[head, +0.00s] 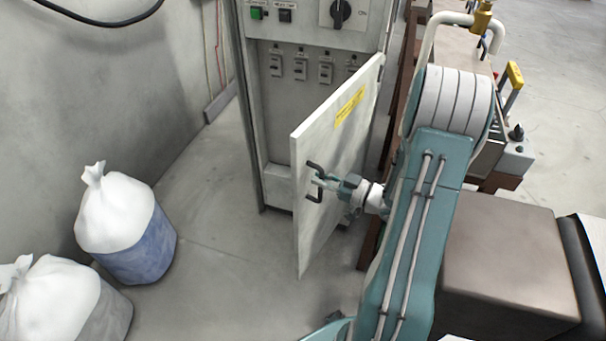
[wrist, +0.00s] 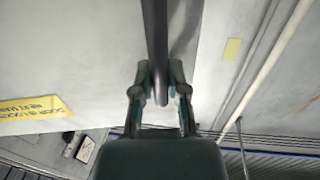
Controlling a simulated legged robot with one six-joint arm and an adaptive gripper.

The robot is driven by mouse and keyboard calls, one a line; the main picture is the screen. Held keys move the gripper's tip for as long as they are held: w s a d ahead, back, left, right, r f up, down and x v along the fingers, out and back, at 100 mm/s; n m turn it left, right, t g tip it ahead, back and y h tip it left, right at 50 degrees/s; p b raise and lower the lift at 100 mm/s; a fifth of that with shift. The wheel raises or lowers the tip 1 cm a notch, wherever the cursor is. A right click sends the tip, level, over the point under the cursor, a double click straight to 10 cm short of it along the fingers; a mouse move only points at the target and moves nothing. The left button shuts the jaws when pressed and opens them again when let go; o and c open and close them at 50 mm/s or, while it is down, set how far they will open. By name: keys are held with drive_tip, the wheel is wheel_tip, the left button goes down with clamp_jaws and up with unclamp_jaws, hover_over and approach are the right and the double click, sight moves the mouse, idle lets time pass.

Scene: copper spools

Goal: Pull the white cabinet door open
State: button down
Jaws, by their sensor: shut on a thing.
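The white cabinet door (head: 330,150) stands partly open, swung out from the grey cabinet (head: 283,105), with a yellow label near its top. A dark bar handle (head: 314,168) is on the door's outer face. My gripper (head: 324,183) is shut on the handle. In the wrist view the handle (wrist: 155,45) runs between the two fingers of my gripper (wrist: 161,88), and the door face (wrist: 80,50) fills much of the picture. The part of the door behind my wrist is hidden.
Several switches (head: 300,68) show inside the cabinet. White-topped bags in bins (head: 125,225) stand on the floor at left. A brown box (head: 505,255) is right of my arm. The floor (head: 225,245) left of the door is clear.

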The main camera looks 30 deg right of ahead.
drive_tip(key=shift+v, duration=0.8)
drive_tip(key=c, duration=0.6)
unclamp_jaws()
drive_tip(key=shift+w, duration=0.1)
drive_tip(key=shift+c, duration=0.2)
approach(307, 143)
drive_tip(key=x, duration=0.4)
drive_tip(key=shift+w+a, duration=0.15)
drive_tip(key=shift+c, duration=0.4)
